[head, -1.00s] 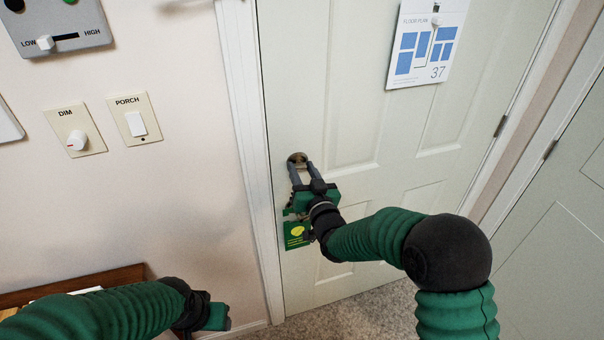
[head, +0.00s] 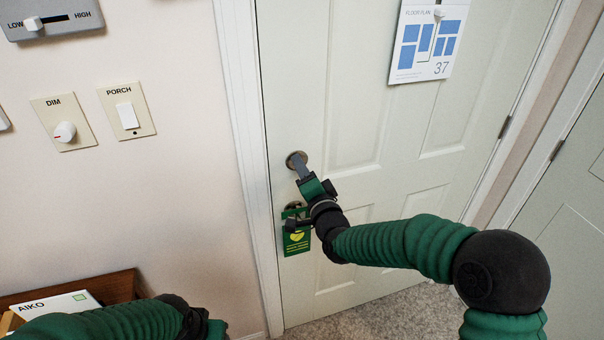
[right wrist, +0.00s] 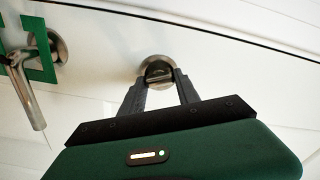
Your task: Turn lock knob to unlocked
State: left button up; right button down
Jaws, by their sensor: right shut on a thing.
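The lock knob (head: 294,158) is a small turn piece on a round metal plate on the pale door, above the door lever. It also shows in the right wrist view (right wrist: 156,68). My right gripper (head: 299,167) is at the knob, its two fingers (right wrist: 159,80) closed on either side of the turn piece. In the head view the fingers line up one behind the other and partly hide the knob. My left gripper (head: 216,329) is low at the bottom edge, mostly cut off, away from the door.
The door lever (right wrist: 36,85) with a green hanging tag (head: 296,238) is just below the lock. A floor plan sheet (head: 428,42) hangs higher on the door. A dimmer (head: 65,131) and porch switch (head: 127,115) are on the left wall. A wooden shelf (head: 110,286) stands lower left.

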jog(key=m, duration=0.3)
jog(key=m+b, duration=0.1)
jog(key=shift+d+f+m, duration=0.1)
jog(key=shift+f+m, duration=0.15)
jog(key=shift+m, duration=0.15)
dwell(0.4)
jog(key=c, duration=1.3)
grip_release()
jog(key=o, duration=0.4)
jog(key=shift+w, duration=0.1)
jog(key=shift+r, duration=0.1)
jog(key=v, duration=1.7)
